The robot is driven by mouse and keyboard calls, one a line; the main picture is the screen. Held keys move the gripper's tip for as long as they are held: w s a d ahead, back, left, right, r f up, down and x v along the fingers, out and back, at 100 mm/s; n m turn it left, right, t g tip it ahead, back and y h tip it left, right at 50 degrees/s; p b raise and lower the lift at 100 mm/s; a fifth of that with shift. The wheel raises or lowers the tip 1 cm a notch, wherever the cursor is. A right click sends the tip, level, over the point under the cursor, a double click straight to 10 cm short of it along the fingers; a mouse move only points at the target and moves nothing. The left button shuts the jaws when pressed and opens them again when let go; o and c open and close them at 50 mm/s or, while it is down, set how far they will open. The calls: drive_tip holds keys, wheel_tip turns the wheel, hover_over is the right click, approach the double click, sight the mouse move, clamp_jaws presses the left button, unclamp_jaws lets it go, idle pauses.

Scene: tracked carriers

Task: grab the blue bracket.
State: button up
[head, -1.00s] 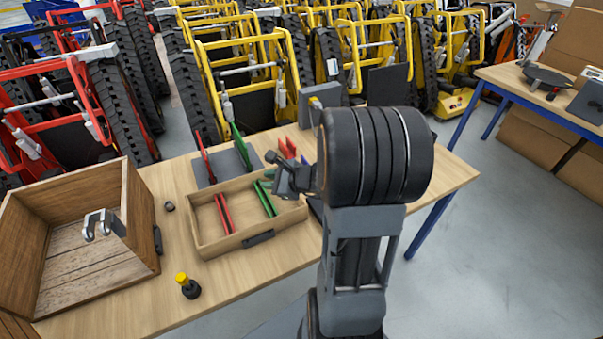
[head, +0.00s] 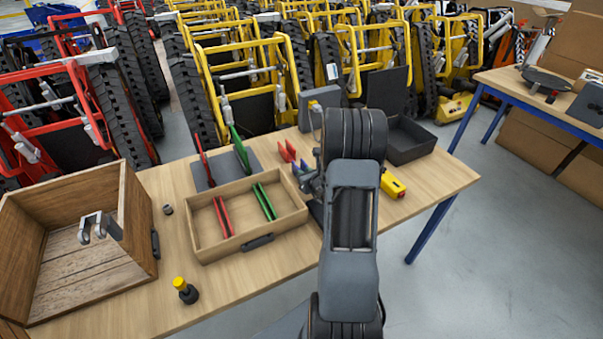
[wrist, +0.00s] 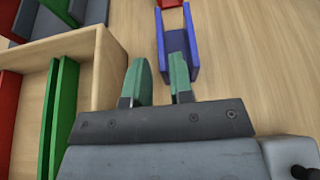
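The blue bracket (wrist: 161,45) lies on the table in the wrist view, a U shape with two upright side walls. It also shows in the head view as a small blue piece (head: 302,167), partly hidden by my arm. My gripper (wrist: 160,75) is open and empty, with teal finger pads. The left finger is just left of the bracket's near end. The right finger overlaps the bracket's near end in the picture; I cannot tell whether it touches. In the head view my gripper (head: 312,186) is mostly hidden by my arm.
A red bracket (head: 289,151) stands close behind the blue one. A wooden tray (head: 279,240) with red and green brackets is just left. A black bin (head: 410,152) and a yellow tool (head: 393,185) are on the right. A large wooden crate (head: 137,215) stands far left.

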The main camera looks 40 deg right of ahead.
drive_tip(key=shift+p+x, duration=0.45)
drive_tip(key=shift+x, duration=2.45)
drive_tip(key=shift+c, duration=0.3)
clamp_jaws()
